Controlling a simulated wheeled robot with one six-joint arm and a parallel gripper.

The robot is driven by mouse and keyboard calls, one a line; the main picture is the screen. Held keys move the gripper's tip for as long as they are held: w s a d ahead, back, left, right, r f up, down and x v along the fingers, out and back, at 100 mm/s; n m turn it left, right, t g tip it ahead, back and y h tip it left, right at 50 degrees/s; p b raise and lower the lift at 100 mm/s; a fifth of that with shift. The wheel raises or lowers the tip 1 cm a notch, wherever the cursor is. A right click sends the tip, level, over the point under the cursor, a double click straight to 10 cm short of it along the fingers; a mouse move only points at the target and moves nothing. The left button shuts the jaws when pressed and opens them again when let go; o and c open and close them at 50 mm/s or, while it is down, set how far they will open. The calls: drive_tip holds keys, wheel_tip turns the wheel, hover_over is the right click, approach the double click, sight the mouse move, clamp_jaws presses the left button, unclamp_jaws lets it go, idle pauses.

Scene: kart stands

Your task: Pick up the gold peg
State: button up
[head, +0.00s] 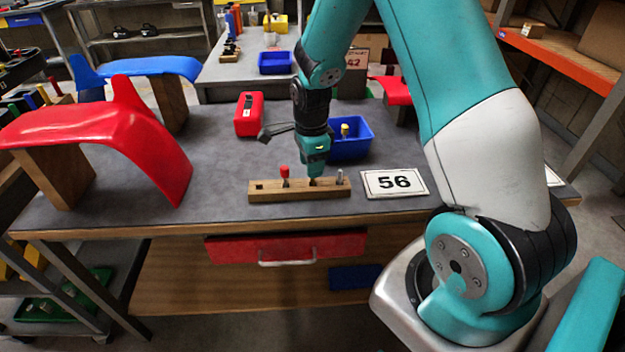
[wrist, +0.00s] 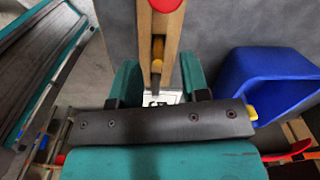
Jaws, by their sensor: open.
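The gold peg (wrist: 158,47) stands in the wooden block (head: 265,195), between a red-topped peg (head: 284,172) and a grey peg (head: 340,178). The red top also shows at the upper edge of the wrist view (wrist: 166,4). My gripper (head: 315,172) points down over the middle of the block and hides the gold peg in the head view. In the wrist view, my open fingers (wrist: 159,80) lie to either side of the block, with the gold peg close to the gap between them. I cannot tell whether they touch anything.
A blue bin (head: 350,150) with a yellow-topped item stands just behind my gripper. A card reading 56 (head: 394,183) lies right of the block. A red case (head: 248,114) and a red fender (head: 110,130) are to the left. Grey table top is clear left of the block.

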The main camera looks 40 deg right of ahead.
sight(313, 181)
wheel_tip(313, 181, down, 4)
drive_tip(key=shift+s+r, duration=0.15)
drive_tip(key=shift+r, duration=0.05)
clamp_jaws()
drive_tip(key=shift+d, duration=0.1)
